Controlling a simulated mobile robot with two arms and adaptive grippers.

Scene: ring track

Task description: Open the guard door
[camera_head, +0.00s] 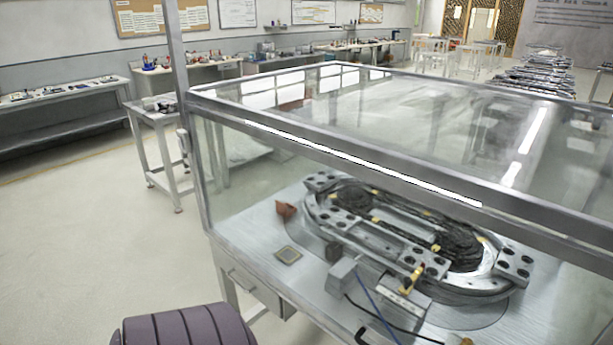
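A glass guard enclosure (350,145) with a grey metal frame stands over a workbench on the right. Its front clear panel (245,180), which looks like the guard door, appears shut below the bright-lit top rail. A black curved piece, perhaps a handle (363,336), shows at the bottom edge, partly cut off. Behind the panel an oval ring track (480,284) lies on the metal bench top. Neither of my grippers is in view. A dark ribbed part at the bottom left seems to be mine.
A tall post (176,60) rises at the enclosure's left corner. A drawer (256,291) sits under the bench top. A small metal table (152,128) stands behind on the left. The floor (90,230) at left is clear.

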